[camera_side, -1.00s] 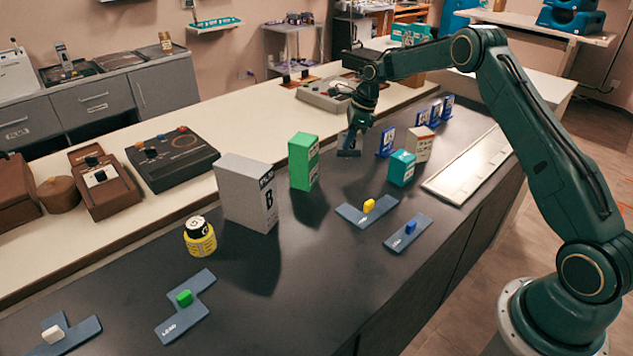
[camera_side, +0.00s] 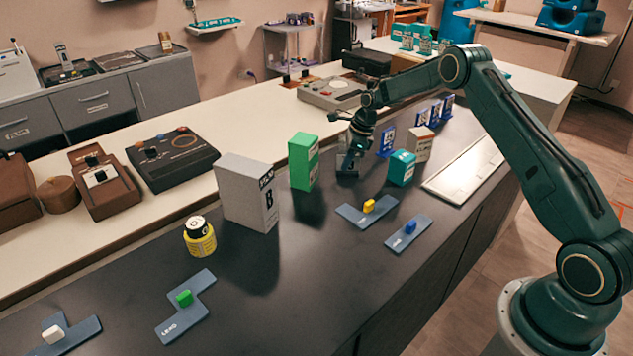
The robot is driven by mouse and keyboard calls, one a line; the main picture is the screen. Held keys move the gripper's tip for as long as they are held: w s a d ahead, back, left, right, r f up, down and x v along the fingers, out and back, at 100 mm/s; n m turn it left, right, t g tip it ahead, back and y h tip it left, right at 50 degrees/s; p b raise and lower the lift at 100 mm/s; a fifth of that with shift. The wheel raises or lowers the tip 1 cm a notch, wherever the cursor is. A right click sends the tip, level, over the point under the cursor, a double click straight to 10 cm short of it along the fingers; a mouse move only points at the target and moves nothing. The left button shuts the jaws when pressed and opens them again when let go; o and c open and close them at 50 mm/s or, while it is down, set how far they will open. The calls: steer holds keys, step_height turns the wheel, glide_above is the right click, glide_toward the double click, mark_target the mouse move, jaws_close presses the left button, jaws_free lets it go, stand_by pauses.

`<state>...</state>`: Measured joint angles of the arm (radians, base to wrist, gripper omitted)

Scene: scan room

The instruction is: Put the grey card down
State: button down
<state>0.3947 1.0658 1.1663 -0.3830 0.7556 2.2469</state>
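My gripper (camera_side: 349,160) is low over the dark counter, just right of the green box. A small grey card (camera_side: 341,161) shows at its left side, partly hidden by the gripper. A dark piece sits at the card's foot, close to the counter top. The fingers are too small and dark to tell whether they are shut on the card or only beside it. I also cannot tell whether the card touches the counter (camera_side: 310,260).
The green box (camera_side: 303,162) and grey box (camera_side: 247,193) stand to the left. A blue card (camera_side: 387,141), teal box (camera_side: 401,168) and beige box (camera_side: 420,143) stand close on the right. Flat blue-grey pieces with yellow (camera_side: 369,206) and blue (camera_side: 410,227) blocks lie in front.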

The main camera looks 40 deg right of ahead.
steer(key=shift+f, duration=0.1)
steer(key=c, duration=2.1)
jaws_free()
steer(key=o, duration=0.5)
steer(key=shift+c, duration=0.2)
steer(key=v, duration=1.2)
